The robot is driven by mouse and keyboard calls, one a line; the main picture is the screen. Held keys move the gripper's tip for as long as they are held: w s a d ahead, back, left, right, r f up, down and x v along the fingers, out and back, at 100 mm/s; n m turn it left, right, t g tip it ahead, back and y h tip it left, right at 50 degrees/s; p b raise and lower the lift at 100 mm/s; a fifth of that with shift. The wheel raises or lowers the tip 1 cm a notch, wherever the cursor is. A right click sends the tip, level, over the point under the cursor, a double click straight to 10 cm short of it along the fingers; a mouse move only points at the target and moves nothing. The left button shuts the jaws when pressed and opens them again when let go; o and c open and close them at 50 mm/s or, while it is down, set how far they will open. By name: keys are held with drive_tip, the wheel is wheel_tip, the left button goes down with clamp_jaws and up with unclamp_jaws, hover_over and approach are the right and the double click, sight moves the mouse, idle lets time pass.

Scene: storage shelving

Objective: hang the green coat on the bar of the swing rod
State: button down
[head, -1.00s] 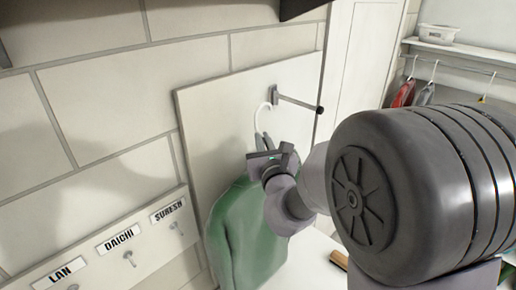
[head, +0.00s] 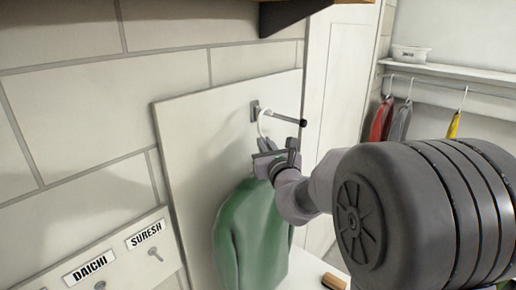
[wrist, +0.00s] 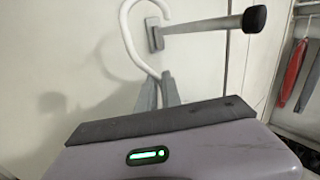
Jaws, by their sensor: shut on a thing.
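The green coat (head: 252,235) hangs upright below my gripper (head: 275,160) in the head view. My gripper is shut on the coat's hanger, just under its white hook (head: 261,122). The hook also shows in the wrist view (wrist: 126,38).
A pale board with name labels and pegs (head: 120,262) stands at the lower left. A dark shelf bracket (head: 285,15) is above. At the right, a rail holds red, grey and yellow items (head: 381,120) below a shelf with a white container (head: 410,54).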

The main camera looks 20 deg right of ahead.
drive_tip(key=shift+w+d+r+p, duration=0.1)
drive_tip(key=shift+w+d+p, duration=0.2)
drive_tip(key=shift+w+d, duration=0.4)
drive_tip(key=shift+w+d+p, duration=0.3)
drive_tip(key=shift+w+d, duration=0.15)
drive_tip(key=shift+d, duration=0.6)
drive_tip(key=shift+w+d+r+p, duration=0.1)
drive_tip(key=shift+w+d+p, duration=0.2)
drive_tip(key=shift+w+d, duration=0.4)
drive_tip(key=shift+d+f, duration=0.25)
drive_tip(key=shift+d, duration=0.05)
drive_tip(key=shift+f+b, duration=0.9)
drive_tip(key=shift+b, duration=0.05)
